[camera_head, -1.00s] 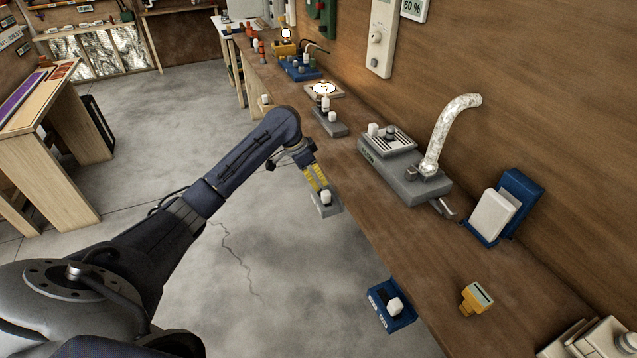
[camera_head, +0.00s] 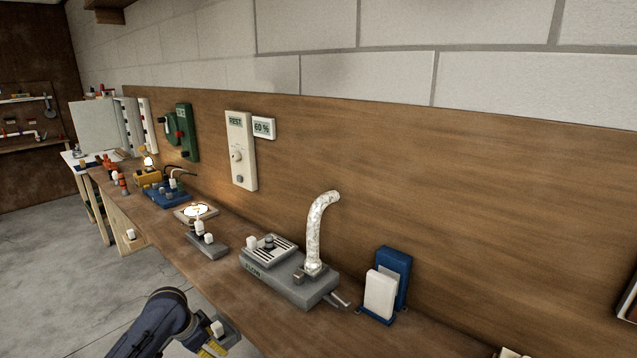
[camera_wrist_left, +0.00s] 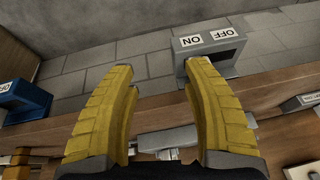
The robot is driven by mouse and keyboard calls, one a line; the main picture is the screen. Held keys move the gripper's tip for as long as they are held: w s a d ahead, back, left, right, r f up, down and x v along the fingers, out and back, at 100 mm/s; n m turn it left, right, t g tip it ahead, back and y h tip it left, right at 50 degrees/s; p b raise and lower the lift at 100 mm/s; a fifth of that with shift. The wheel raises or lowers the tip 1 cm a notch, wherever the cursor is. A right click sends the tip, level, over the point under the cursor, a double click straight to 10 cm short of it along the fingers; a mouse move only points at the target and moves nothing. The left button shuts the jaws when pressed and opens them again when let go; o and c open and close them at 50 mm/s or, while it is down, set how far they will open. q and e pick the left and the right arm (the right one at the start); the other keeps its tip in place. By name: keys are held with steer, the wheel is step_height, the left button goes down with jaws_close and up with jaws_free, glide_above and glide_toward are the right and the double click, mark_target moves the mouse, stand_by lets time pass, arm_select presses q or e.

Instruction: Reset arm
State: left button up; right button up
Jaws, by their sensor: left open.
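My left arm (camera_head: 160,325) comes in at the bottom of the head view. The yellow fingers of my left gripper (camera_head: 213,348) are cut by the lower edge there, close to a small grey switch box with a white knob (camera_head: 217,328) at the bench's front edge. In the left wrist view my left gripper (camera_wrist_left: 157,72) is open, with nothing between its two yellow fingers. A grey box marked ON and OFF (camera_wrist_left: 210,42) is ahead of the right finger, apart from it as far as I can tell. My right gripper is in neither view.
The wooden bench (camera_head: 255,325) runs along the wall. On it are a grey heater unit with a silver duct (camera_head: 318,235), a blue stand with a white panel (camera_head: 385,290) and a switch block (camera_head: 207,245). A wall controller (camera_head: 240,150) hangs behind. Open floor (camera_head: 60,270) lies left.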

arm_select(q)
steer(key=s+d+f+t+y, duration=0.1)
steer(key=s+d+f, duration=0.25)
steer(key=s, duration=0.45)
steer(key=s+d+f+t+y, duration=0.1)
steer(key=s+d+f, duration=0.1)
steer(key=s+f, duration=0.45)
steer(key=s+a+r+n+t+y, duration=0.1)
steer(key=s+a+r+y, duration=0.15)
steer(key=s, duration=0.65)
steer(key=s+a+r+y, duration=0.2)
steer(key=s+a+r, duration=0.15)
steer(key=s, duration=0.65)
steer(key=s+d+f+g+h, duration=0.1)
steer(key=d+f, duration=0.1)
steer(key=f, duration=0.9)
steer(key=s+d+f+n+g+h, duration=0.1)
steer(key=d+f, duration=0.1)
steer(key=f, duration=0.8)
steer(key=s+d+f+g+h, duration=0.1)
steer(key=d+f, duration=0.2)
steer(key=f, duration=0.8)
steer(key=s+f+n+g+h, duration=0.1)
steer(key=s+f+n+g, duration=0.1)
steer(key=s+f, duration=1.7)
steer(key=shift+s+a+n+g+h, duration=0.3)
steer(key=shift+s+n+h, duration=0.1)
steer(key=shift+s, duration=0.6)
